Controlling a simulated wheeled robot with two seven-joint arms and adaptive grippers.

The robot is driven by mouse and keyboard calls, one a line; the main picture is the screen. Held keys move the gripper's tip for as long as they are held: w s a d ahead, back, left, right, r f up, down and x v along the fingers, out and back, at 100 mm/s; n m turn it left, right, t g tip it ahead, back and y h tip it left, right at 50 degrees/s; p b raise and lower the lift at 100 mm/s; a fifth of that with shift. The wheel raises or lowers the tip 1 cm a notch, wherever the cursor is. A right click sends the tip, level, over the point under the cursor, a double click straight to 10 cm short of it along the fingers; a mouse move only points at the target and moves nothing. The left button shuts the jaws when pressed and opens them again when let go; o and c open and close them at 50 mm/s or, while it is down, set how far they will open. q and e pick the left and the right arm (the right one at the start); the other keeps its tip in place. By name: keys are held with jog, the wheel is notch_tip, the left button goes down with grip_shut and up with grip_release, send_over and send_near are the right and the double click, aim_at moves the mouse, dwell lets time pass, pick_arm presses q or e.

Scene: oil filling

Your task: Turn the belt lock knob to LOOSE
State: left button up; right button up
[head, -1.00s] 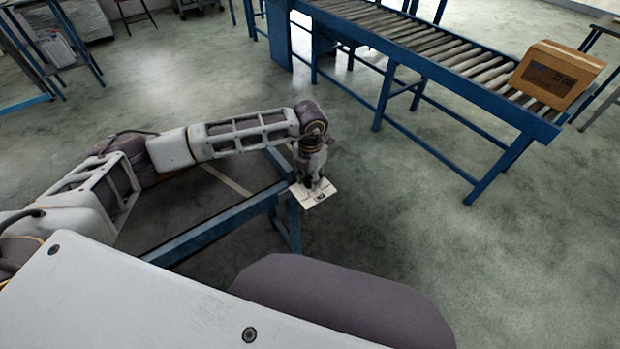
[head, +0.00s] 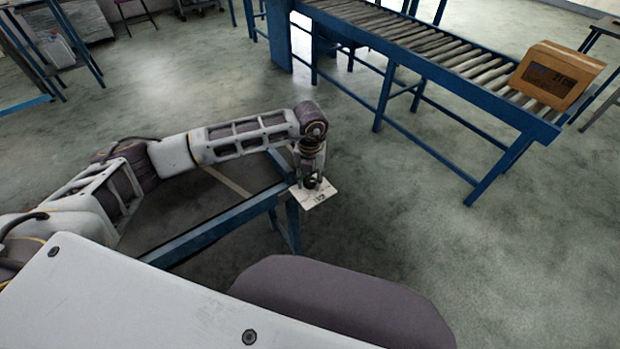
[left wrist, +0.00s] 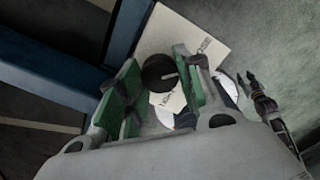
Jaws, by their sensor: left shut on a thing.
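The belt lock knob (left wrist: 159,72) is a round black knob with a pale pointer line, on a white plate (head: 318,193) at the end of a blue frame. In the left wrist view, the plate (left wrist: 190,34) has small dark lettering on two sides of the knob, too small to read surely. The pointer line runs toward the picture's right, between the two labels. My left gripper (head: 311,184) reaches down over the plate. Its green-padded fingers (left wrist: 158,86) are shut on the knob, one on either side. My right gripper (left wrist: 248,82) seems to show small and dark at the right.
The blue frame (head: 215,228) runs from the plate toward the lower left. A blue roller conveyor (head: 440,60) with a cardboard box (head: 557,76) stands at the back right. The floor (head: 400,200) between plate and conveyor is clear.

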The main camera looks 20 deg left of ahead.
aim_at(310, 181)
pick_arm(q)
jog(key=shift+r, duration=0.1)
jog(key=o, duration=1.1)
jog(key=shift+c, duration=0.2)
notch_tip(310, 181, up, 12)
dwell(0.7)
